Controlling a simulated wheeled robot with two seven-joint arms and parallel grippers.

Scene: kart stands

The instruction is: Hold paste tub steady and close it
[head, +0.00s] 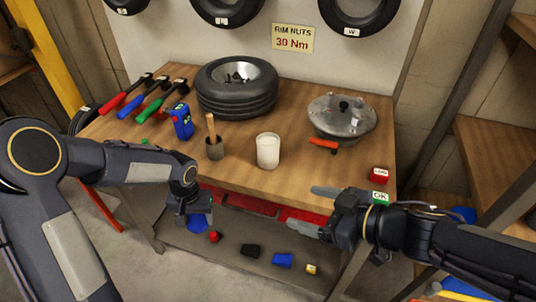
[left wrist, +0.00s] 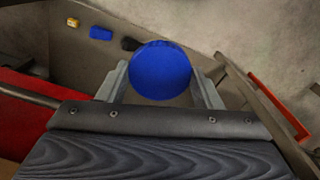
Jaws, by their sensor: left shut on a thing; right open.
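The white paste tub (head: 268,152) stands upright on the workbench, near the middle, with a pale top and no blue lid on it. My left gripper (head: 196,220) is shut on a round blue lid (head: 199,223), below and in front of the bench's front edge. In the left wrist view the blue lid (left wrist: 160,70) sits between the two fingers, its round face towards the camera. My right gripper (head: 314,210) is open and empty, near the bench's front right edge, to the right of and nearer than the tub. Neither gripper touches the tub.
A dark cup with a wooden-handled tool (head: 214,150) stands left of the tub, near a blue device (head: 182,122). A tyre (head: 237,90) lies behind. Small items lie on the lower shelf (head: 225,250).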

